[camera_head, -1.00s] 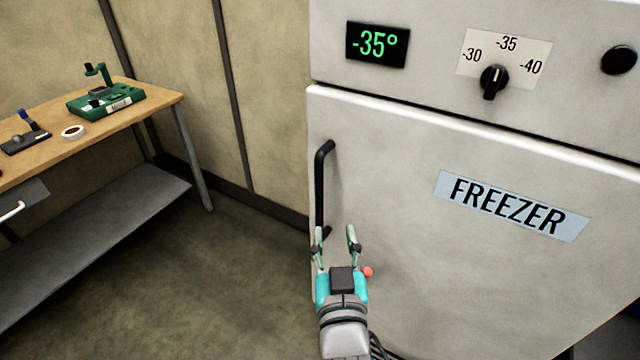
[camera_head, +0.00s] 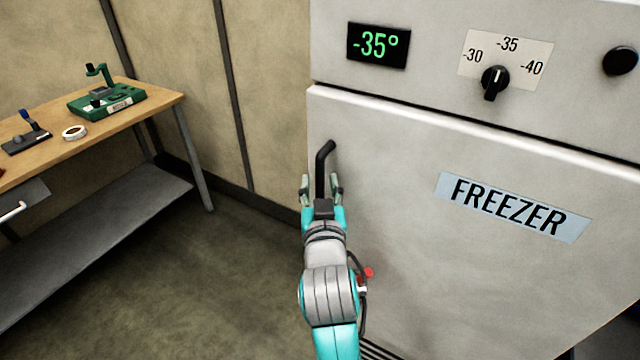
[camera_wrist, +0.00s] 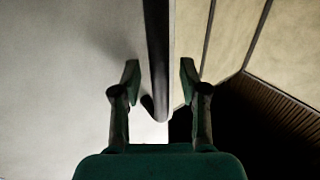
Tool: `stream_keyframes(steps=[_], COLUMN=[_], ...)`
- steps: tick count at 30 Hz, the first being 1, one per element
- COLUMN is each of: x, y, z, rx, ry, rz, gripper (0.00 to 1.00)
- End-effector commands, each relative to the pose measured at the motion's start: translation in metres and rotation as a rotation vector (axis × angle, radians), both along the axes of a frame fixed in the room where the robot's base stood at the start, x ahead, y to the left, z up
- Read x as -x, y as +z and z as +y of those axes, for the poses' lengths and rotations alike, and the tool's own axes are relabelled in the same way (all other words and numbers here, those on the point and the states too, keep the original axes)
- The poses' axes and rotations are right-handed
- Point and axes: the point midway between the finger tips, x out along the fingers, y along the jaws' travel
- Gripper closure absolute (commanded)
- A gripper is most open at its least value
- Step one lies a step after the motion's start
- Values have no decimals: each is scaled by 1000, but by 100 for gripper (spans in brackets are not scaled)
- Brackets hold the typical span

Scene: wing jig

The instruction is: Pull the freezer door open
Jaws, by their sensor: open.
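The white freezer door (camera_head: 430,270) carries a blue FREEZER label (camera_head: 513,206) and looks closed. Its black vertical bar handle (camera_head: 322,165) is at the door's left edge. My gripper (camera_head: 321,186) is open at the handle, with one finger on each side of the bar as seen in the head view. In the wrist view the handle (camera_wrist: 158,60) runs down between the two open fingers of my gripper (camera_wrist: 159,85), with a gap on both sides. The lower part of the handle is hidden behind my gripper in the head view.
A control panel with a -35° display (camera_head: 378,45) and a black knob (camera_head: 494,80) is above the door. A wooden workbench (camera_head: 150,105) with a green fixture (camera_head: 106,103) stands at the left. The floor (camera_head: 210,290) between is clear.

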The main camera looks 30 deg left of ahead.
Motion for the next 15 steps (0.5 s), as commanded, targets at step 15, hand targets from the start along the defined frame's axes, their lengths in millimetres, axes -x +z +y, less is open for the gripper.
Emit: stream_keyframes(steps=[15], x=[-5], y=[0], z=[3], rx=[0], ry=[0], rz=[0], gripper=[87])
